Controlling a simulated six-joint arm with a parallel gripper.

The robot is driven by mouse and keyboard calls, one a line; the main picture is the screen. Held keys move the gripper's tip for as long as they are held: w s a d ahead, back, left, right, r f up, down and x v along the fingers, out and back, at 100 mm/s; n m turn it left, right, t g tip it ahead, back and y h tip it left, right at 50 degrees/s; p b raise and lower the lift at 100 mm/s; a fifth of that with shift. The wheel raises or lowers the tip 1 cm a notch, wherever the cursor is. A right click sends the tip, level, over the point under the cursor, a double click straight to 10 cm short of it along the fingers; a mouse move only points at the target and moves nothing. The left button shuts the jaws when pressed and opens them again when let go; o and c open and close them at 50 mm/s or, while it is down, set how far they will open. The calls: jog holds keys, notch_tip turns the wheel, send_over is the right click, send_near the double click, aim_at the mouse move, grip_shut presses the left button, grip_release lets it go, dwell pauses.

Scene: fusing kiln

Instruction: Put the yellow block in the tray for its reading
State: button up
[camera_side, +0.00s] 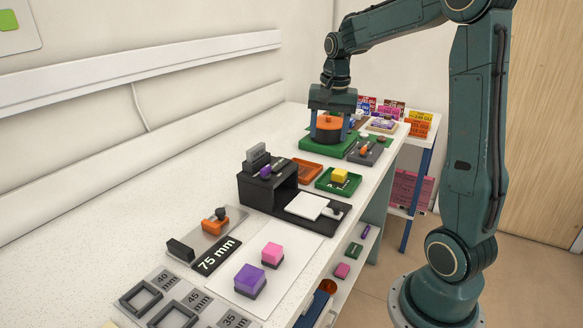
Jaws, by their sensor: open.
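The yellow block (340,175) sits in the green tray (323,184), on top of a dark piece with pale markings that I cannot read. An orange tray (307,171) lies just left of it and looks empty. My gripper (328,136) is farther back on the bench, pointing down, with its fingers open on either side of a round black thing with an orange top (329,122). That round thing stands on a green base (318,146). I cannot tell whether the fingers touch it.
A black kiln-like box (262,190) with a white plate (306,206) before it stands mid-bench. Pink (272,252) and purple (250,280) blocks sit on a white sheet nearer. A "75 mm" plate (216,256) and square frames (140,298) lie front left. Small tools lie right of the green base.

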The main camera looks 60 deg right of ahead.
jog(key=s+a+r+n+t, duration=0.1)
jog(key=s+a+r+n, duration=0.15)
jog(key=a, duration=0.45)
jog(key=s+a+r+n+t, duration=0.1)
jog(key=s+a+r+n, duration=0.1)
jog(key=s+a+n, duration=0.35)
jog(key=s+a+f+n+t, duration=0.2)
jog(key=s+a+n, duration=0.3)
jog(key=s+a, duration=0.2)
jog(key=a, duration=0.2)
jog(key=shift+a+n+y, duration=0.3)
jog(key=shift+y, duration=0.1)
jog(key=shift+s, duration=0.1)
